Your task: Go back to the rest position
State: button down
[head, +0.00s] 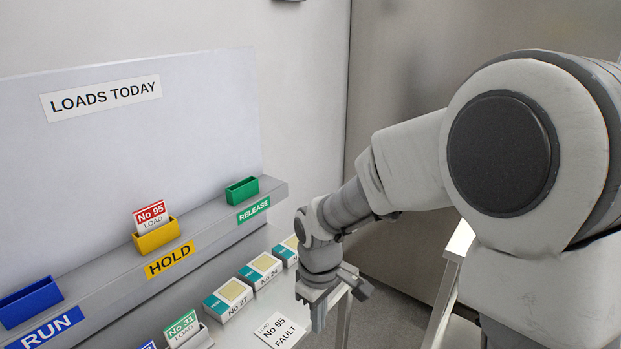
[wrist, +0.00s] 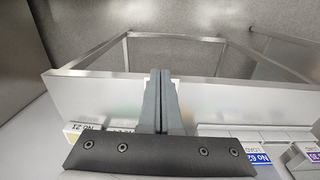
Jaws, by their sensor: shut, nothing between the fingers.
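My gripper (head: 318,309) is in the head view, pointing down at the right end of the table, beside the row of boxes. In the wrist view its fingers (wrist: 160,78) are together with nothing between them. The arm reaches in from the right of the head view. The gripper hides part of the table edge and some of what lies behind it.
A ledge carries a blue RUN holder (head: 30,302), a yellow HOLD holder (head: 156,236) with a red-topped No 95 card (head: 151,217), and an empty-looking green RELEASE holder (head: 242,190). Boxes No 27 (head: 228,299) and No 24 (head: 260,271), a FAULT card (head: 280,331) and a No 31 card (head: 183,329) are below.

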jog(key=s+d+r+m+t+p, duration=0.1)
jog(key=s+d+r+m+t, duration=0.1)
jog(key=s+d+r+m, duration=0.3)
jog(key=s+d+r+m+t+p, duration=0.1)
jog(key=s+d+r+m+t, duration=0.2)
jog(key=r, duration=1.1)
jog(key=s+d+m, duration=0.2)
jog(key=s+d, duration=0.2)
jog(key=s, duration=0.2)
jog(key=shift+s+d, duration=0.2)
